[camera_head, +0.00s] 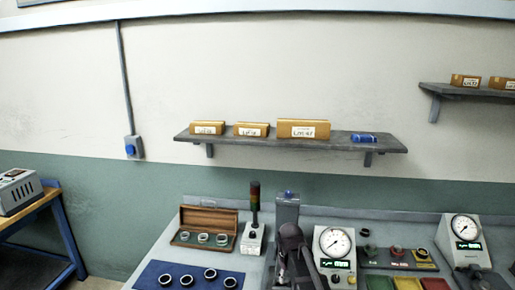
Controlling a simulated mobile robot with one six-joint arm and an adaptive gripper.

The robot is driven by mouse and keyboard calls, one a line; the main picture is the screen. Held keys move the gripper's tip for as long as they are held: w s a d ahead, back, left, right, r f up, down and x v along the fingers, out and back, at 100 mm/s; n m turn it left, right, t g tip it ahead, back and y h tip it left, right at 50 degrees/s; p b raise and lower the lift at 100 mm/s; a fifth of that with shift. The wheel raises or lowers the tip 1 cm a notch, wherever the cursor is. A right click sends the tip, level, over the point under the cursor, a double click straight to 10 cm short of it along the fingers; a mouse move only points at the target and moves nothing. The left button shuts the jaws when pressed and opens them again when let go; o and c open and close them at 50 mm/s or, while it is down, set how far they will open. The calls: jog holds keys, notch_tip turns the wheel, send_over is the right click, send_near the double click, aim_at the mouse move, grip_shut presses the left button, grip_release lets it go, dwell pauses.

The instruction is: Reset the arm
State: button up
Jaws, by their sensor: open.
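My gripper (290,254) is the dark jointed shape at the bottom centre, over the grey workbench (253,272). It is open and I see nothing held in it. Its fingertips are hard to make out, and the lower part of my arm runs out of the picture's bottom edge. It stands in front of a grey upright box with a blue top (288,207) and left of a dial gauge (335,245).
Coloured ring trays (397,265) and a second gauge (464,232) stand right. A shelf (230,137) with boxes hangs above; wall space between is clear.

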jog(key=s+d+f+m+b, duration=0.1)
jog(key=s+d+m, duration=0.1)
jog(key=s, duration=0.5)
jog(key=s+d+f+m+b, duration=0.1)
jog(key=s+d+f+m, duration=0.1)
jog(key=s+d, duration=0.2)
jog(key=s, duration=0.3)
jog(key=shift+s+d, duration=0.15)
jog(key=shift+d, duration=0.2)
dwell(0.5)
